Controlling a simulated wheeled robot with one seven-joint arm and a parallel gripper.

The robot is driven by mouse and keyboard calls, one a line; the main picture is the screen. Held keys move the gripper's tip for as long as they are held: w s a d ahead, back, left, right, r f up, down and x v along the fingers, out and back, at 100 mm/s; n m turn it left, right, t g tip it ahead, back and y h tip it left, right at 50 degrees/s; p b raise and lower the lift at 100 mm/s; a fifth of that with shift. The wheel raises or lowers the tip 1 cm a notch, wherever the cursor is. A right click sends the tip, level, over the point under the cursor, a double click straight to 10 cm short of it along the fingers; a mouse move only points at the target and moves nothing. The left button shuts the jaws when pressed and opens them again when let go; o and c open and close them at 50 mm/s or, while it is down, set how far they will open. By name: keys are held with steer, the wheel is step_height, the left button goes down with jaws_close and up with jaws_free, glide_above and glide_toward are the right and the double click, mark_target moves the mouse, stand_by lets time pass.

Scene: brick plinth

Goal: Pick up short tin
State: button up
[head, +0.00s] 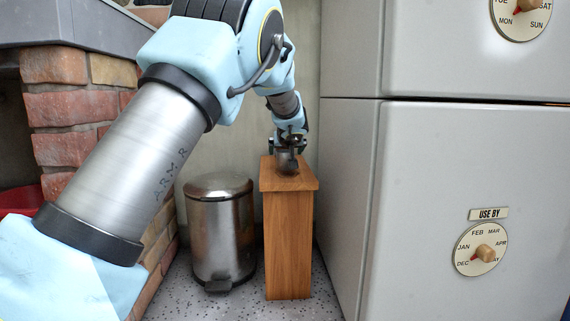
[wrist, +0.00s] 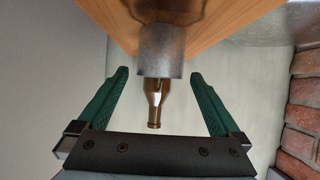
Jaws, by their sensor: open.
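The short tin (wrist: 161,52) is a dull grey cylinder standing on the top of the wooden plinth (wrist: 225,22), near an edge. It also shows small and dark in the head view (head: 287,163), partly covered by my gripper (head: 289,143). In the wrist view, which is upside down, my gripper (wrist: 159,73) has its two green fingers spread wide. The tin lies between the fingertip lines, with a gap on each side and no visible contact. A brown bottle (wrist: 153,103) shows its neck beyond the tin, its lower part hidden by it.
The plinth (head: 288,235) is narrow and stands on a speckled floor. A steel pedal bin (head: 220,232) is close on its left, with a brick wall (head: 75,105) beyond. A grey fridge (head: 445,195) rises close on the right. A pale wall is behind.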

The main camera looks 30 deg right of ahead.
steer(key=shift+x, duration=1)
steer(key=c, duration=1.3)
